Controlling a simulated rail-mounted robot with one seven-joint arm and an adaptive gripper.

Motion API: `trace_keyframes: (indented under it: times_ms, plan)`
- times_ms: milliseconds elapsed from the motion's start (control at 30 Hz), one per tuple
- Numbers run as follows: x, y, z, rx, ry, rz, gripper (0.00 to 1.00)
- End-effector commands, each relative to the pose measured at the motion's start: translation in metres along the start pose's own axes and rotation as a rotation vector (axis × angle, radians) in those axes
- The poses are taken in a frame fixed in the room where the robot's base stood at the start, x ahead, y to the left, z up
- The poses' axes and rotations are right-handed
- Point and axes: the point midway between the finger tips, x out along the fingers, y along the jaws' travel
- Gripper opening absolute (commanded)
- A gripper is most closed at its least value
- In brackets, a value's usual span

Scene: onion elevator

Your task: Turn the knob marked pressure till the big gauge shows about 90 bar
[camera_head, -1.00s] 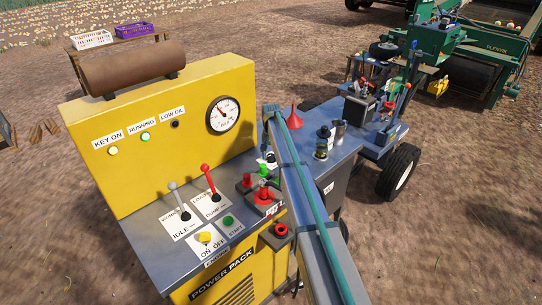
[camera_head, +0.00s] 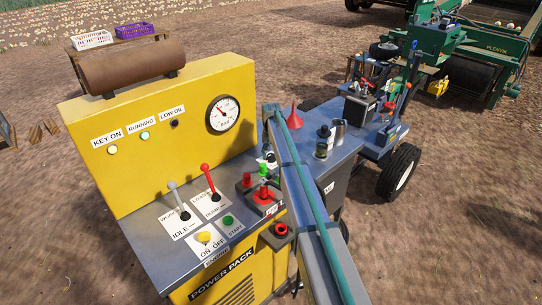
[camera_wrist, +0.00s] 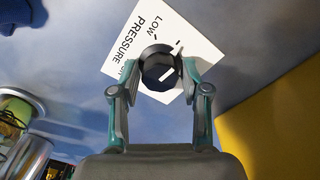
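The pressure knob (camera_wrist: 158,67) is dark and round with a white pointer line. It sits on a white label (camera_wrist: 140,36) reading LOW and PRESSURE in the wrist view. My gripper (camera_wrist: 160,74) has a fingertip on each side of the knob and looks shut on it. The pointer line slants toward the upper right in that view. The big gauge (camera_head: 223,115) is a white dial on the yellow panel in the head view. Its needle points to the upper left; its figures are too small to read surely. My arm hides the knob in the head view.
A red lever (camera_head: 209,179), a grey lever (camera_head: 179,199), a yellow button (camera_head: 204,238) and a green button (camera_head: 228,219) stand on the console left of my arm. A red funnel (camera_head: 294,117) and a dark bottle (camera_head: 322,142) stand behind and right of it.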

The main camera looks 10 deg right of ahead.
Motion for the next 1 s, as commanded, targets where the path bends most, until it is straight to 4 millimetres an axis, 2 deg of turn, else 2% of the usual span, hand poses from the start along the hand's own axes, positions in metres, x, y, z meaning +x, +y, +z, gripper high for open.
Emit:
trace_keyframes:
  times_ms: [467, 667, 1000]
  plan:
    - [-0.006, 0.000, 0.000, 0.001, 0.001, -0.001, 0.61]
    - [-0.034, 0.000, 0.000, 0.001, 0.002, -0.001, 0.61]
    - [-0.096, 0.000, -0.001, 0.001, 0.002, -0.001, 0.61]
